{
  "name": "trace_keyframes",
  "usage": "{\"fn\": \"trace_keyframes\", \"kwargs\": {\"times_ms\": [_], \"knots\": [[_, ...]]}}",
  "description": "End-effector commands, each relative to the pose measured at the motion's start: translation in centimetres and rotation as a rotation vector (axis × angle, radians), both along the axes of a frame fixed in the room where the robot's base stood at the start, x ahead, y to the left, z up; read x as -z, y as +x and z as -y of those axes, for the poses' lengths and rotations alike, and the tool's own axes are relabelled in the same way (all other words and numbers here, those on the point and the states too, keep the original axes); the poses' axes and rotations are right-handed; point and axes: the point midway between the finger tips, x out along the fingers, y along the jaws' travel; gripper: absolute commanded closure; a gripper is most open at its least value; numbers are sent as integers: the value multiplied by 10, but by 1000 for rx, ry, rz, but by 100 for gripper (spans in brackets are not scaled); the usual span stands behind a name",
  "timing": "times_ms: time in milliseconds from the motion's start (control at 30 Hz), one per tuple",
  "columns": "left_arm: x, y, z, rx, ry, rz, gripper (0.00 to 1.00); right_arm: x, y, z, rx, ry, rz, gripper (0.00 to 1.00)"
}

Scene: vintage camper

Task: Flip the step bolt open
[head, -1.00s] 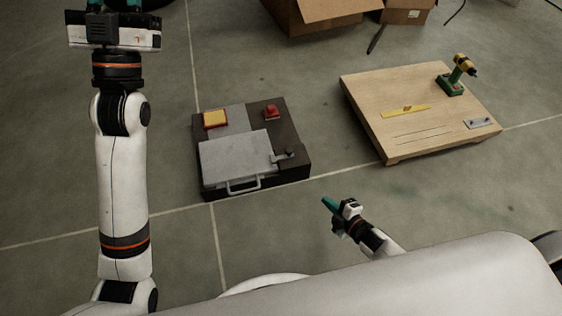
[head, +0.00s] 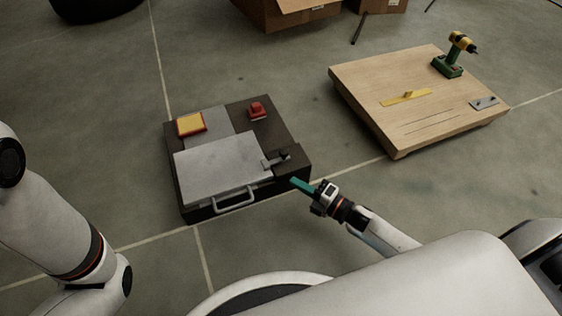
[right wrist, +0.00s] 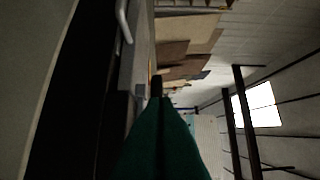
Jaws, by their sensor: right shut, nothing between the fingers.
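The step bolt (head: 277,161) is a small grey latch with a dark knob at the right edge of a light grey hinged panel (head: 215,165). The panel lies flat on a dark box (head: 292,152) on the floor, with a handle (head: 235,203) at its front. My right gripper (head: 296,182) has green fingers, shut and empty, with the tips close to the box's front right corner, just in front of the bolt. I cannot tell whether they touch the box. In the right wrist view the green fingers (right wrist: 163,140) point along the box. My left gripper is out of view.
A wooden board (head: 385,75) with a green and yellow drill (head: 452,60) stands to the right. Cardboard boxes (head: 290,14) are behind. Floor between is clear.

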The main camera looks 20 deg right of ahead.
Motion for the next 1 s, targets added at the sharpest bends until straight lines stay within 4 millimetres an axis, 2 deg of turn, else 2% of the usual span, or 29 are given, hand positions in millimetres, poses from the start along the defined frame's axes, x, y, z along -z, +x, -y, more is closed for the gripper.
{"fn": "trace_keyframes", "kwargs": {"times_ms": [200,367,767,900,1000], "knots": [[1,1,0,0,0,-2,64,0,2,-1,1,1,-1,100],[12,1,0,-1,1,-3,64,3,15,-10,0,3,2,100],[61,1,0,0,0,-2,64,5,84,-57,0,2,3,100],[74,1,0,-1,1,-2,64,5,89,-34,1,-4,-1,100],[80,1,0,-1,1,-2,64,4,92,-24,2,-2,-1,100]]}}
